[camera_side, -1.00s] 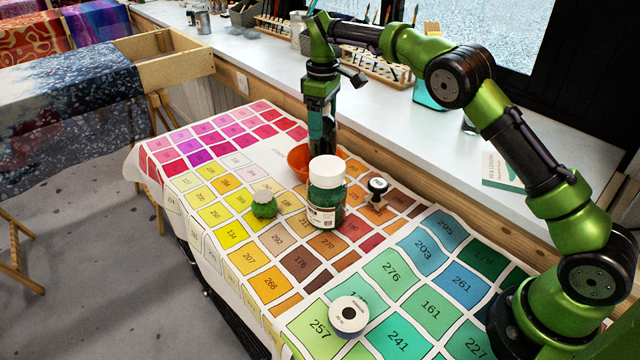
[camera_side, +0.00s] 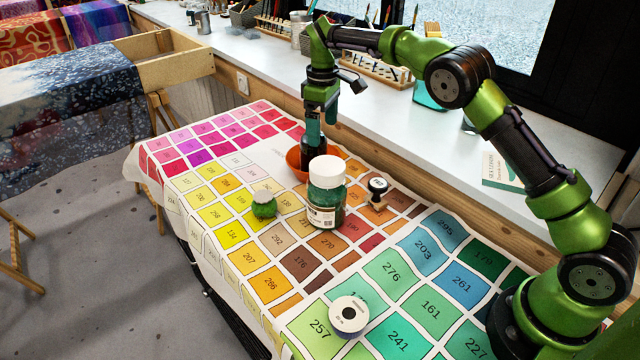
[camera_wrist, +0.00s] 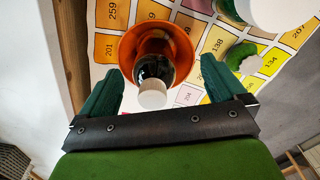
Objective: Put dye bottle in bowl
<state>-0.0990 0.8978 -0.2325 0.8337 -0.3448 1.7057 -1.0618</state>
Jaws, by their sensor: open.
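The dye bottle (camera_side: 313,153), dark with a white cap, stands in the orange bowl (camera_side: 294,161), partly hidden by the large green jar in the side view. In the wrist view the bottle (camera_wrist: 155,68) is inside the bowl (camera_wrist: 128,50), its white cap toward the camera. My gripper (camera_side: 314,135) is above the bowl at the bottle's top. In the wrist view my gripper (camera_wrist: 158,80) is open, its teal fingers apart on either side of the bottle with gaps to both sides.
A large green jar with a white lid (camera_side: 326,192) stands close in front of the bowl. A windowsill (camera_side: 420,120) runs behind.

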